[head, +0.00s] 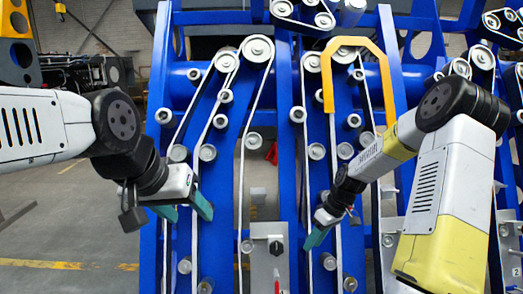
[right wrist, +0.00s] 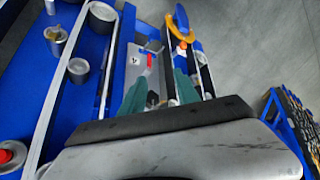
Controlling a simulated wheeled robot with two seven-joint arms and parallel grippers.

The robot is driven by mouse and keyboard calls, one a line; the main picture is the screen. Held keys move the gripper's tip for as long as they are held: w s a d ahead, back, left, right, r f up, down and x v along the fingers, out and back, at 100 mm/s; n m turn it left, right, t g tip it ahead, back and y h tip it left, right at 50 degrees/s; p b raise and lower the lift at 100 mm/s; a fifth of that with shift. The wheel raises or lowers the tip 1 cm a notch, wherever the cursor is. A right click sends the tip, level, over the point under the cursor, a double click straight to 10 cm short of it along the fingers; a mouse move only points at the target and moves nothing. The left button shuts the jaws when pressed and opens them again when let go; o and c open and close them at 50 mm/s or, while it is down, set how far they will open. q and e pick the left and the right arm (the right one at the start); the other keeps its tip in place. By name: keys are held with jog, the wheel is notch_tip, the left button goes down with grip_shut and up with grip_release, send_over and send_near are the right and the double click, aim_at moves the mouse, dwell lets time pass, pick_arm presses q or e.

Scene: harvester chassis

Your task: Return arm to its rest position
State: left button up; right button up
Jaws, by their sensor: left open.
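My left arm (head: 60,125) reaches in from the left, and its gripper (head: 190,212) has teal fingers spread apart with nothing seen between them. It is in front of the left belts of the blue chassis (head: 228,150). My right arm (head: 445,190) comes in from the right and bends down to its gripper (head: 322,234), in front of the middle belts. In the right wrist view the teal fingers of this gripper (right wrist: 160,88) stand apart, with no object held. Whether either gripper touches the chassis cannot be told.
A grey panel (head: 262,232) with a black knob (head: 276,246) and a red lever (head: 277,286) lies between the grippers. A yellow-orange guard bar (head: 328,85) stands above my right gripper. Rollers and belts surround both grippers. Open floor (head: 70,215) shows at left.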

jog(key=s+r+m+t+h, duration=0.1)
jog(key=s+r, duration=0.2)
jog(key=r, duration=0.4)
jog(key=s+a+r+m+t+h, duration=0.1)
jog(key=s+r, duration=0.2)
jog(key=r, duration=0.3)
jog(key=s+r+m+t+h, duration=0.1)
jog(key=s+r+m, duration=0.1)
jog(key=s+r, duration=0.35)
jog(key=s+a+r+m+t+y, duration=0.1)
jog(key=s+r+m+t, duration=0.2)
jog(key=s+r, duration=0.6)
jog(key=shift+s+a+m, duration=0.3)
jog(key=shift+s+a, duration=0.1)
jog(key=shift+s, duration=0.8)
jog(key=shift+r, duration=0.1)
